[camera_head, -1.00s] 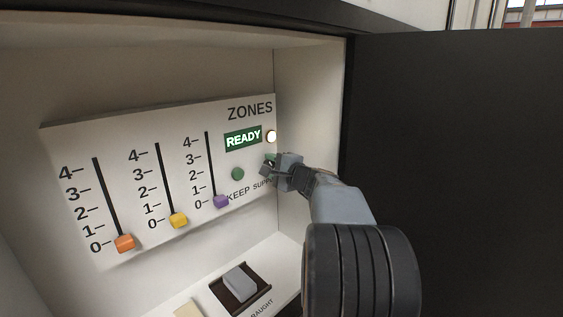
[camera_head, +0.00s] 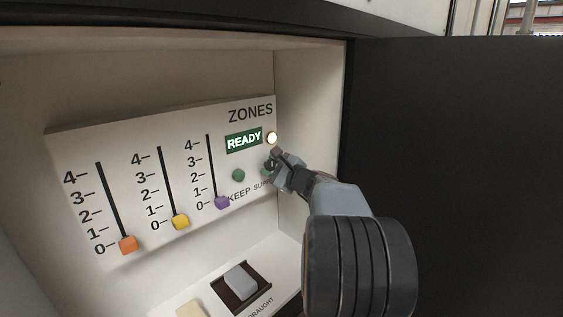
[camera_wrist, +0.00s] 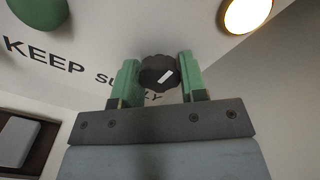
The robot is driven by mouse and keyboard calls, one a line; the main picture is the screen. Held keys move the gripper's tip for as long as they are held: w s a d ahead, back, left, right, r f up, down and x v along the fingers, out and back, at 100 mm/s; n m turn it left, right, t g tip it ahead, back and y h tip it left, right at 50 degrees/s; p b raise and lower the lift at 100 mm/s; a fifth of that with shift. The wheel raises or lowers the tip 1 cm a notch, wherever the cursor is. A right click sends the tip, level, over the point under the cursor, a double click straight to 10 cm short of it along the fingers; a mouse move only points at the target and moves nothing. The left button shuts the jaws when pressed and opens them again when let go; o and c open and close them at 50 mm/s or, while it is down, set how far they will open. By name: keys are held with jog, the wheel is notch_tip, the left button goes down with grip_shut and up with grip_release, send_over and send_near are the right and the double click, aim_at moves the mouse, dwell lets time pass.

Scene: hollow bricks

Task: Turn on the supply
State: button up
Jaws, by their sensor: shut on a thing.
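The supply knob (camera_wrist: 152,76) is dark and scalloped with a white mark, which lies at a slant in the wrist view. It sits on the white ZONES panel (camera_head: 140,135), above the SUPPLY lettering. My gripper (camera_head: 272,162) is at the panel's right side in the head view and mostly hides the knob there. In the wrist view its two green fingers stand on either side of the knob, shut on it. A green READY sign (camera_head: 244,140) is lit, and a round lamp (camera_head: 272,138) beside it glows warm white.
A green KEEP button (camera_head: 238,175) is just left of my gripper. Orange (camera_head: 128,245), yellow (camera_head: 181,222) and purple (camera_head: 221,202) sliders stand at 0. A grey rocker (camera_head: 240,281) lies on the ledge below. The cabinet's side wall (camera_head: 308,120) is close on the right.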

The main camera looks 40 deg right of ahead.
jog(key=shift+a+r, duration=0.15)
jog(key=shift+a, duration=0.05)
jog(key=o, duration=0.7)
jog(key=shift+a, duration=0.1)
jog(key=shift+o, duration=1.1)
jog(key=shift+d, duration=0.2)
jog(key=shift+s+d, duration=0.15)
jog(key=shift+s, duration=0.35)
jog(key=s+d+p, duration=0.1)
jog(key=s, duration=1.2)
jog(key=shift+d, duration=0.2)
